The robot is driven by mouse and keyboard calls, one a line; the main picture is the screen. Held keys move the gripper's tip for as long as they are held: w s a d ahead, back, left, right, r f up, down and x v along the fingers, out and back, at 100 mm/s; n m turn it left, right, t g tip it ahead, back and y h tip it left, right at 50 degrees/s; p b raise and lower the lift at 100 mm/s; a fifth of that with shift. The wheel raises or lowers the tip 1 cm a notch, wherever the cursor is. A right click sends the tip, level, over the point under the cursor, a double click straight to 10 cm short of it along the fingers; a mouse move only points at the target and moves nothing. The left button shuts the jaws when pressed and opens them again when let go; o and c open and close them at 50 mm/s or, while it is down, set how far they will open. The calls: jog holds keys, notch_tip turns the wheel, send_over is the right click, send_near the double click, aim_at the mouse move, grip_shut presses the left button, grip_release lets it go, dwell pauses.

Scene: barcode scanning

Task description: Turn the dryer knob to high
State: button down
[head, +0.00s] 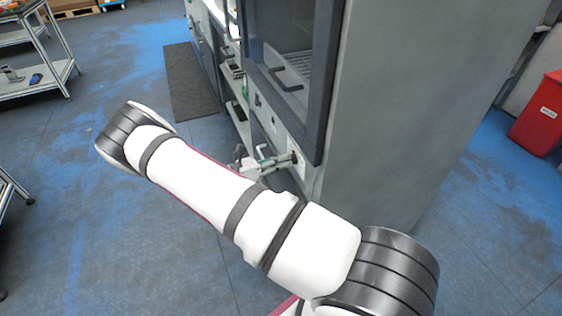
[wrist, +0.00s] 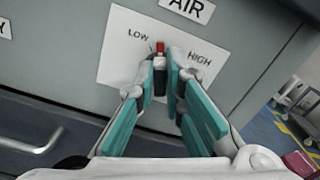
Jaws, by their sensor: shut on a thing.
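The dryer knob (wrist: 160,63) is black with a red tip, on a white plate (wrist: 119,62) marked LOW at the left and HIGH at the right. Its red tip points up in the wrist view, between the two words. My gripper (wrist: 166,72) has its teal-padded fingers on either side of the knob and is shut on it. In the head view, my gripper (head: 276,161) reaches the lower front of the tall grey dryer (head: 390,110); the knob is hidden there by the fingers.
An AIR label (wrist: 190,8) is above the plate. A red bin (head: 540,115) stands at the right, a metal cart (head: 45,75) at the left.

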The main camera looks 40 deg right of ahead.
jog(key=m, duration=0.4)
jog(key=m+b, duration=0.1)
jog(key=m, duration=0.8)
jog(key=shift+s+a+f, duration=0.1)
jog(key=shift+s+a, duration=0.05)
jog(key=shift+s, duration=0.2)
dwell(0.3)
jog(key=c, duration=1.7)
grip_release()
jog(key=v, duration=1.2)
